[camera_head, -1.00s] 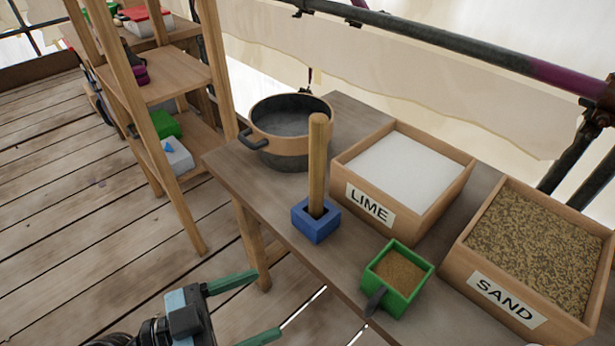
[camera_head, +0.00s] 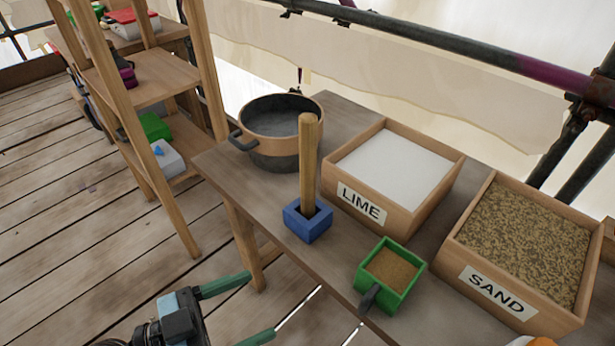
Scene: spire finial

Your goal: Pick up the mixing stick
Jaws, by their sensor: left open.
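The mixing stick (camera_head: 308,165) is a thick wooden rod. It stands upright in a blue square holder (camera_head: 307,222) near the front edge of the table. My left gripper (camera_head: 262,307) is at the lower left, off the table's front edge and lower in the picture than the stick. Its two green fingers are spread apart with nothing between them. It does not touch the stick. My right gripper is not recognizable in this view.
A pot (camera_head: 279,130) stands behind the stick. A lime box (camera_head: 394,170) and a sand box (camera_head: 521,247) are to the right. A green scoop box (camera_head: 390,277) of sand sits at the table's front edge. A wooden shelf (camera_head: 150,90) stands left of the table (camera_head: 262,203).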

